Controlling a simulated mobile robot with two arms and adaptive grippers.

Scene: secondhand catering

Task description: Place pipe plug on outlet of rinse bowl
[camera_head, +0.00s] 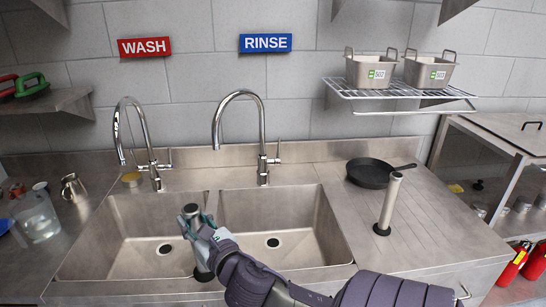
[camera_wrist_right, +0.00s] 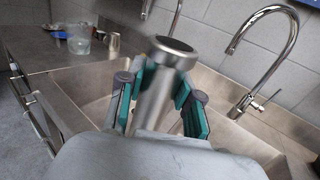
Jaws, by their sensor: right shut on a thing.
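My right gripper (camera_head: 203,230) is shut around a steel pipe plug (camera_head: 191,210), held roughly upright over the right side of the left bowl, near the divider. The plug's open top end (camera_wrist_right: 175,48) shows between the teal finger pads in the right wrist view. Its dark lower end (camera_head: 203,275) shows below the gripper; I cannot tell whether it touches the bowl. The rinse bowl (camera_head: 310,235) is the right bowl, under the blue RINSE sign (camera_head: 265,42). Its outlet (camera_head: 273,242) is a dark, uncovered hole right of my gripper. My left gripper is not in view.
The left bowl (camera_head: 125,215) has an uncovered outlet (camera_head: 165,248). A second pipe plug (camera_head: 390,200) stands on the drainboard, near a black pan (camera_head: 370,173). Two tall curved taps (camera_head: 262,135) (camera_head: 145,130) rise behind the bowls. A clear container (camera_head: 38,220) stands at left.

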